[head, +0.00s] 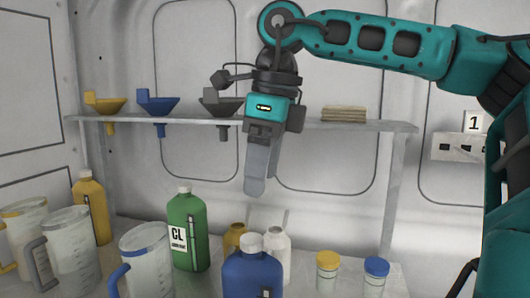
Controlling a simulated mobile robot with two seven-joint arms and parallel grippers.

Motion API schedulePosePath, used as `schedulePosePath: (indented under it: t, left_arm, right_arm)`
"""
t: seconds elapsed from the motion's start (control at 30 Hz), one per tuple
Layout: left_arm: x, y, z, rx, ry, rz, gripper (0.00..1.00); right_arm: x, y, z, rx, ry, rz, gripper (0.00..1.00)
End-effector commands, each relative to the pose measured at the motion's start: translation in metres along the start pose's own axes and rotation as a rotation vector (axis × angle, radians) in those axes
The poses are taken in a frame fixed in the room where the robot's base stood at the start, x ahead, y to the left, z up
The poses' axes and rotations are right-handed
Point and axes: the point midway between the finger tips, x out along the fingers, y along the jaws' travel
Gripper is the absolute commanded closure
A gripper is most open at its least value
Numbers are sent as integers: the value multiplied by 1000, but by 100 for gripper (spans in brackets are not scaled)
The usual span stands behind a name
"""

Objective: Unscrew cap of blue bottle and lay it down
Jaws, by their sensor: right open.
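The blue bottle (250,277) stands upright at the front middle of the bench, its lower part cut off by the picture's bottom edge. Its pale cap (251,243) sits on its neck. My right gripper (255,187) hangs from the arm that comes in from the right and points downward. It is above the cap and apart from it, seen nearly side-on, with its fingers open and nothing visible between them. My left gripper is not in view.
A green bottle (188,233) stands left of the blue one; white (275,262) and yellow (234,238) bottles stand close behind. Clear jugs (146,262) fill the left. Two small jars (327,272) stand right. A shelf (300,125) with funnels runs behind the gripper.

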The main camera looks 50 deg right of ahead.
Motion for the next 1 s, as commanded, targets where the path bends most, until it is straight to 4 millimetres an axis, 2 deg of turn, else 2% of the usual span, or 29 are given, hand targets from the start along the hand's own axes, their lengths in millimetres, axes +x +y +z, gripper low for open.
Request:
schedulePosePath:
  t: [0.03, 0.2, 0.5, 0.7, 0.97, 1.0]
  left_arm:
    - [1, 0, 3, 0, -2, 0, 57]
    - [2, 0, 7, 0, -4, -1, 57]
    - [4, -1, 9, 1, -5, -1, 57]
    - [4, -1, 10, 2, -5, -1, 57]
    - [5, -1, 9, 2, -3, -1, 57]
    - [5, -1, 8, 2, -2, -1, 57]
  right_arm:
    - [13, 0, -1, 0, 4, 4, 29]
    - [47, 0, -1, 1, 5, 5, 29]
    - [92, 0, -1, 2, 2, 2, 29]
    - [103, 0, 0, 2, 0, 0, 29]
    - [103, 0, 0, 2, 0, 0, 29]
    - [103, 0, 0, 2, 0, 0, 32]
